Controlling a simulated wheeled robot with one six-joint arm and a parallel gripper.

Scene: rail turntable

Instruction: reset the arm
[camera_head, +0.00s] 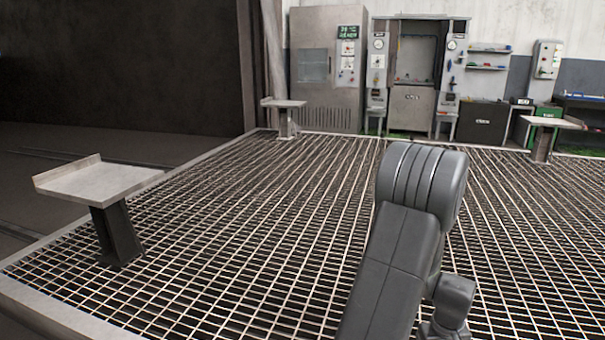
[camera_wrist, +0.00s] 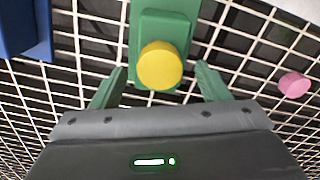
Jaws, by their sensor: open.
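My arm (camera_head: 405,235) rises at the right of the middle in the head view, bent over at a thick grey joint. My gripper is hidden in that view. In the wrist view my gripper (camera_wrist: 158,82) shows two green fingers, spread apart. A yellow round piece (camera_wrist: 160,66) on a green block (camera_wrist: 163,25) appears between and beyond the fingertips. I cannot tell whether the fingers touch it.
A grating floor (camera_head: 240,240) spreads around me. Small pedestal tables stand at the left (camera_head: 98,182), at the back (camera_head: 284,103) and at the right (camera_head: 553,122). Cabinets (camera_head: 328,65) line the back wall. The wrist view shows a blue object (camera_wrist: 38,30) and a pink one (camera_wrist: 293,84).

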